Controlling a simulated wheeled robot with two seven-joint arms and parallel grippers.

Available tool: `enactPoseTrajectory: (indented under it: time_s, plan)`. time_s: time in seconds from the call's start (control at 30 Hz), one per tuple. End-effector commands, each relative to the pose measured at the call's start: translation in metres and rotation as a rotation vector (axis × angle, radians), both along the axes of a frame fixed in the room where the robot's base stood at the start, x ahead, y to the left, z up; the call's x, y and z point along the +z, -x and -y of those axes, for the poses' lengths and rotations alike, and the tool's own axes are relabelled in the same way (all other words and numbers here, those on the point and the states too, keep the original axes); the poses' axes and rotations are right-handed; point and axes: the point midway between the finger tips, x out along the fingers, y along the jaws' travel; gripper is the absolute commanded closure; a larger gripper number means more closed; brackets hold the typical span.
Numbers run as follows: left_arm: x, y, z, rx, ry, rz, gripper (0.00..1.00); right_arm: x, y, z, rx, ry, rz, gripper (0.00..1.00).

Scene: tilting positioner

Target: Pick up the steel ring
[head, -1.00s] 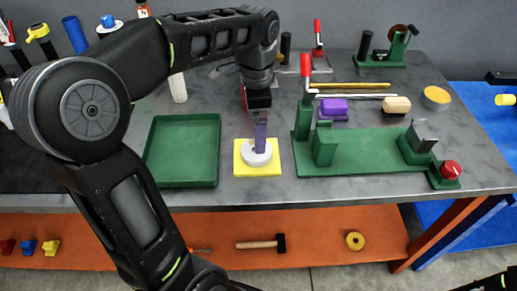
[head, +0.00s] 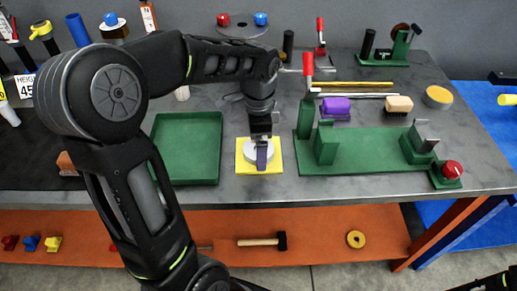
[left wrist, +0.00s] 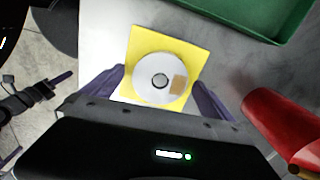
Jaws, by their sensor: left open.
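The steel ring (left wrist: 160,78) is a pale grey disc with a round hole and a small tan patch. It lies flat on a yellow square pad (left wrist: 134,45), which also shows in the head view (head: 276,168). My left gripper (head: 262,157) is above the ring and hides part of it in the head view. In the left wrist view its purple fingers stand apart on opposite sides of the ring, with nothing between them held. Whether they are level with the ring is unclear. Part of my right gripper (left wrist: 40,95) shows at the left wrist view's left edge; its jaw opening is unclear.
A green tray (head: 187,180) stands left of the pad. A green fixture (head: 365,152) with a red-handled clamp (head: 308,66) stands close on the right. A red object (left wrist: 275,118) is near the left gripper in the wrist view. A purple block (head: 336,107) lies behind the fixture.

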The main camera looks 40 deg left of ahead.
Motion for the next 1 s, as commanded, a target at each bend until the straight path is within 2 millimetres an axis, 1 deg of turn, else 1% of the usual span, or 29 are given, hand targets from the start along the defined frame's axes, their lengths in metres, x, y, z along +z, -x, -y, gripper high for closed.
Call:
enactPoseTrajectory:
  time_s: [0.07, 0.63, 1.0]
  plan:
    - [-0.0029, -0.0003, -0.0001, 0.0, 0.0, 0.001, 0.02, 0.0001, 0.0, 0.0, 0.0, 0.0, 0.0, 1.0]
    - [-0.0024, -0.0004, -0.0003, 0.001, -0.001, 0.002, 0.03, 0.0, 0.0, 0.0, 0.0, 0.0, 0.0, 1.0]
    - [-0.0024, -0.0003, -0.0003, 0.001, -0.001, 0.002, 0.33, 0.0, 0.0, 0.0, 0.0, 0.0, 0.0, 1.0]
